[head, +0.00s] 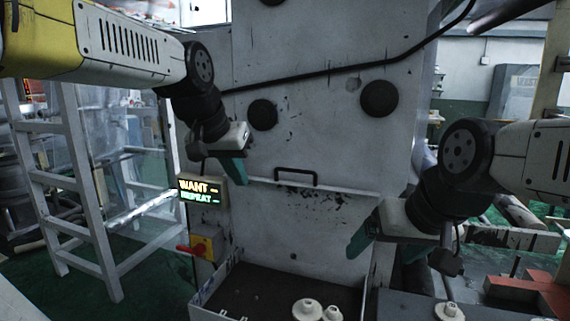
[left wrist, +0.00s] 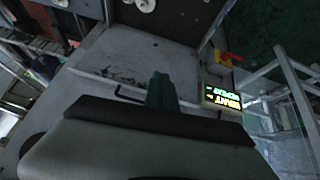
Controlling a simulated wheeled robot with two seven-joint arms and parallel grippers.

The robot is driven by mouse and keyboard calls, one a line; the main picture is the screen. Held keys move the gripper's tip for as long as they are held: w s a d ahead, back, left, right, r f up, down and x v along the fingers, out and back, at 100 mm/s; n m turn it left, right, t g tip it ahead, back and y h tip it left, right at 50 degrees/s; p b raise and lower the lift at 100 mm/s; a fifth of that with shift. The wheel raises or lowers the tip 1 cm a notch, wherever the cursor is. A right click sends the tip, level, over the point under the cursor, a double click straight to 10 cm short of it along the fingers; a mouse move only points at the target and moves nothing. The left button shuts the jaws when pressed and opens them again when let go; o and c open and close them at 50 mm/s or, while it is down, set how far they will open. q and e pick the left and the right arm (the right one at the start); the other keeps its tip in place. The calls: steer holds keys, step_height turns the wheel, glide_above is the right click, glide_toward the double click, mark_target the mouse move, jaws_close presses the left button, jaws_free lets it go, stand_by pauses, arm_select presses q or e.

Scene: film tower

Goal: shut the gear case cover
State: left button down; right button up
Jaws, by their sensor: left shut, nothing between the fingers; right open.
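The gear case cover appears to be the pale, scuffed panel (head: 325,225) below a thin horizontal edge on the tall white cabinet. It has a black bar handle (head: 296,173) near that edge, and the handle also shows in the left wrist view (left wrist: 128,96). I cannot tell how far the cover stands from closed. My left gripper (head: 236,170) is shut and empty, left of the handle and apart from it; its green fingers show in the left wrist view (left wrist: 162,90). My right gripper (head: 362,236) is open, right of and lower than the handle.
A lit sign (head: 200,190) and a red-and-yellow switch box (head: 201,246) are at the cabinet's left side. A dark tray (head: 245,290) with white spools (head: 307,309) lies below the cover. A white ladder-like frame (head: 85,190) stands at the left.

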mark_target(279, 168)
arm_select(q)
steer(key=w+d+r+m, duration=0.1)
steer(key=w+d+r, duration=0.1)
steer(key=w, duration=0.7)
steer(key=w+d+r+m, duration=0.2)
steer(key=w, duration=0.7)
steer(key=x, duration=1)
steer(key=shift+w+d+r, duration=0.15)
steer(key=shift+w+d, duration=0.2)
steer(key=shift+w, duration=0.1)
